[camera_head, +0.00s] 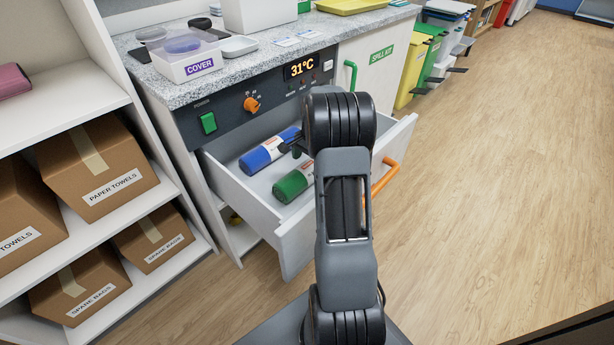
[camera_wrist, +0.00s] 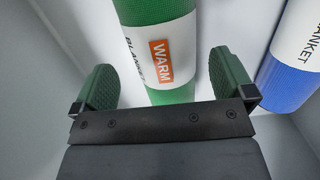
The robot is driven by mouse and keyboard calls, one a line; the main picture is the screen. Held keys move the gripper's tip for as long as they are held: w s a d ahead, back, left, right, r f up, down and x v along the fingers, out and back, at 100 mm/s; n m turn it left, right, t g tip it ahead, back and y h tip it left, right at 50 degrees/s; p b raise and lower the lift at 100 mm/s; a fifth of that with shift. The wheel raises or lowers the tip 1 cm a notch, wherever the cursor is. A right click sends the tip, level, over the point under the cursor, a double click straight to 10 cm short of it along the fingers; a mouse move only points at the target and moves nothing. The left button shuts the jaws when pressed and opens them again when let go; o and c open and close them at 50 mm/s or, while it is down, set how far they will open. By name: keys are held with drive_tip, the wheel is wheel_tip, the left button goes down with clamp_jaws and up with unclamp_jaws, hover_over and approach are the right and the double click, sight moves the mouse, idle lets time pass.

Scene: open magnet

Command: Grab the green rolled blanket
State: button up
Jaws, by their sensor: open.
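The green rolled blanket (camera_head: 291,184) lies in the open white drawer (camera_head: 227,190), nearer the drawer's front than the blue roll. In the wrist view the green rolled blanket (camera_wrist: 172,92) runs between the two fingers of my gripper (camera_wrist: 166,84). It has a white band with an orange "WARM" label. The fingers are apart, one on each side of the roll, with a gap visible on both sides. In the head view my arm hides the right end of the green roll, and only a small part of my gripper (camera_head: 291,147) shows.
A blue rolled blanket (camera_head: 268,151) lies beside the green one; it also shows in the wrist view (camera_wrist: 296,80). The drawer has raised walls and an orange handle (camera_head: 385,176). Shelves with boxes (camera_head: 97,167) stand at left. The floor at right is clear.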

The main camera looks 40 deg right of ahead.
sight(308, 165)
drive_tip(key=shift+w+a+f+b, duration=0.1)
drive_tip(key=shift+f+b, duration=0.6)
drive_tip(key=shift+f, duration=0.65)
drive_tip(key=shift+a+f+b, duration=0.1)
drive_tip(key=shift+f+b, duration=0.6)
drive_tip(key=shift+f, duration=0.6)
drive_tip(key=shift+c, duration=0.2)
drive_tip(key=shift+r, duration=0.15)
drive_tip(key=c, duration=1.1)
